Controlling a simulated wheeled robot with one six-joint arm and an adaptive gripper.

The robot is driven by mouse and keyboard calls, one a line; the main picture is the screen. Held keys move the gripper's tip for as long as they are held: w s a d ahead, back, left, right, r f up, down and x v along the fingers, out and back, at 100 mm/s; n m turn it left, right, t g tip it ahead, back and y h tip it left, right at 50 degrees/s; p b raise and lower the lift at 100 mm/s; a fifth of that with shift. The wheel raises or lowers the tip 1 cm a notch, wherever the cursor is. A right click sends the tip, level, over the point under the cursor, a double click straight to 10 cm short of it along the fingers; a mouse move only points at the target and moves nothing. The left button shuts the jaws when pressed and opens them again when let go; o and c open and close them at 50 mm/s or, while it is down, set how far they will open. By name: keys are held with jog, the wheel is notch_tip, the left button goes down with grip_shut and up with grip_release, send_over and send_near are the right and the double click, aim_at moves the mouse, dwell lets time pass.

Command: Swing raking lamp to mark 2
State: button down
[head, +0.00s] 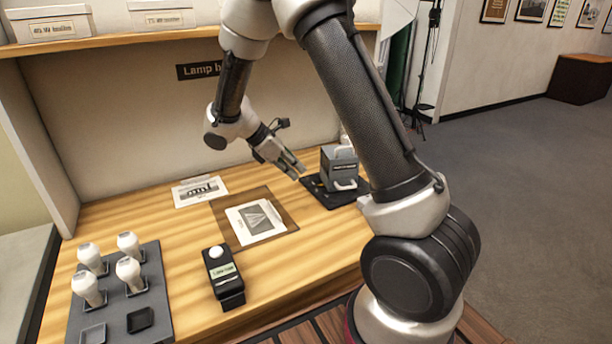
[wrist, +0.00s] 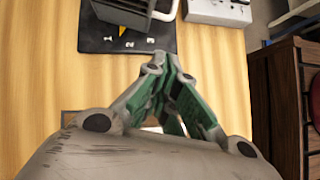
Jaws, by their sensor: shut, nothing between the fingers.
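The raking lamp (head: 340,170) is a dark grey box with light handles. It stands on a black base plate (head: 318,191) at the right rear of the table. In the wrist view part of the lamp (wrist: 121,9) shows at the top, with a pale bar on its right side. The plate there carries white marks 1, 2 and 3 (wrist: 130,44). A small yellow pointer (wrist: 122,31) shows near marks 1 and 2; which one it indicates is unclear. My gripper (head: 298,172) is shut and empty, just left of the lamp. Its fingers (wrist: 166,62) meet near the plate's front edge.
A brown mat with a printed sheet (head: 256,219) lies left of the plate. A black device with a white knob (head: 222,274) stands in front. A grey tray (head: 160,285) holds several white bulbs at left. A white box (wrist: 217,11) stands right of the lamp.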

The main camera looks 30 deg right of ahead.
aim_at(340, 180)
jog(key=x, duration=0.9)
jog(key=shift+s+d+f, duration=0.1)
jog(key=shift+s+d, duration=0.05)
jog(key=shift+d, duration=0.45)
jog(key=shift+s+d+f, duration=0.1)
jog(key=shift+s+d, duration=0.05)
jog(key=shift+d, duration=0.45)
jog(key=shift+s+d+f, duration=0.1)
jog(key=shift+d, duration=0.45)
jog(key=shift+s+d, duration=0.3)
jog(key=shift+s, duration=0.05)
jog(key=shift+s+d, duration=0.7)
jog(key=shift+a, duration=0.1)
